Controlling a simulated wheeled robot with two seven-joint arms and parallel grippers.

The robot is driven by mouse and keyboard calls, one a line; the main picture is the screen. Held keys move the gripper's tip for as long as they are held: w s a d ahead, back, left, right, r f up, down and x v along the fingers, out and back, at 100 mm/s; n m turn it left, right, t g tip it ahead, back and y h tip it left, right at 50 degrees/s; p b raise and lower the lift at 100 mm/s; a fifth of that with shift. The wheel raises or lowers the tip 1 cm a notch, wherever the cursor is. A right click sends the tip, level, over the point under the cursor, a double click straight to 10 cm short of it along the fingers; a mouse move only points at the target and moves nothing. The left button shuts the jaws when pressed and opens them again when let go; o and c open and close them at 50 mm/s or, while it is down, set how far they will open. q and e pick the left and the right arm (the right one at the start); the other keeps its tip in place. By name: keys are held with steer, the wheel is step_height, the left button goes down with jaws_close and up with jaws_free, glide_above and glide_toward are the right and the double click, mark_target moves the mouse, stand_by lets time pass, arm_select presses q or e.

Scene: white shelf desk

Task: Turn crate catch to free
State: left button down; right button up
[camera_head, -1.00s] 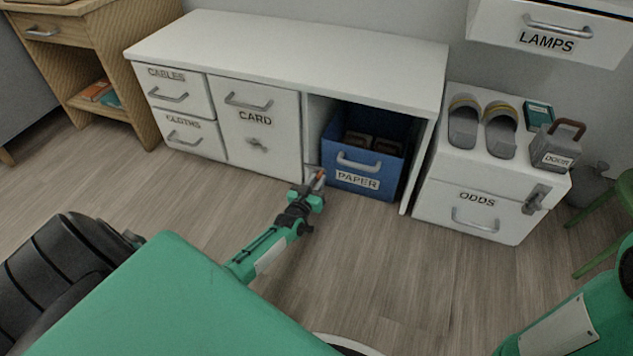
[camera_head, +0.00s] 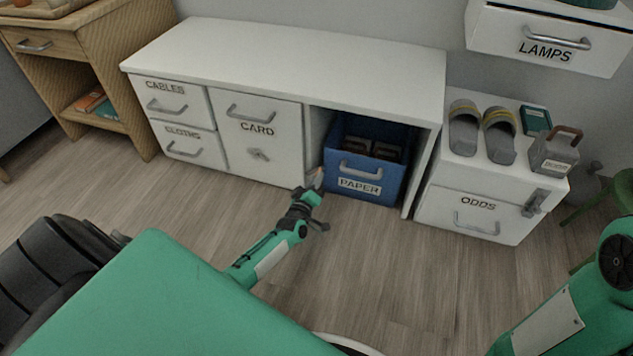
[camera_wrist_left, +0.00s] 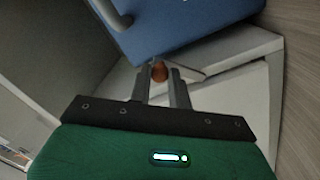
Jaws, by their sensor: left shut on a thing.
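The blue crate labelled PAPER (camera_head: 364,197) stands in the open bay of the white desk. Its catch, with a brown-orange knob (camera_wrist_left: 159,71), is at the crate's lower left front corner. My left gripper (camera_head: 315,184) reaches this corner from the front and is shut on the catch knob. In the left wrist view the two fingers of my left gripper (camera_wrist_left: 160,82) are on either side of the knob, below the blue crate front (camera_wrist_left: 185,22). The gripper hides much of the catch in the head view, so its exact angle is hard to tell. My right gripper is out of view.
The desk's CARD door (camera_head: 262,140) is left of the bay. The ODDS cabinet (camera_head: 480,212), with slippers (camera_head: 481,130) on top, is at the right. The LAMPS drawer (camera_head: 545,45) juts out at the upper right. The floor (camera_head: 370,265) before the crate is clear.

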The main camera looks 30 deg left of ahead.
arm_select(q)
steer(key=shift+s+a+r+n+y+b, duration=0.1)
steer(key=shift+s+a+r+n+b, duration=0.15)
steer(key=shift+a+n, duration=0.95)
steer(key=shift+s+a+r+n+y+b, duration=0.1)
steer(key=shift+a+r+n+b, duration=0.25)
steer(key=shift+n, duration=1.8)
steer(key=shift+s+a+r+n+y+b, duration=0.15)
steer(key=shift+a+r+n, duration=0.35)
steer(key=shift+n, duration=1.15)
steer(key=shift+a+f, duration=0.15)
steer(key=c, duration=1.3)
jaws_free()
steer(key=shift+s, duration=0.1)
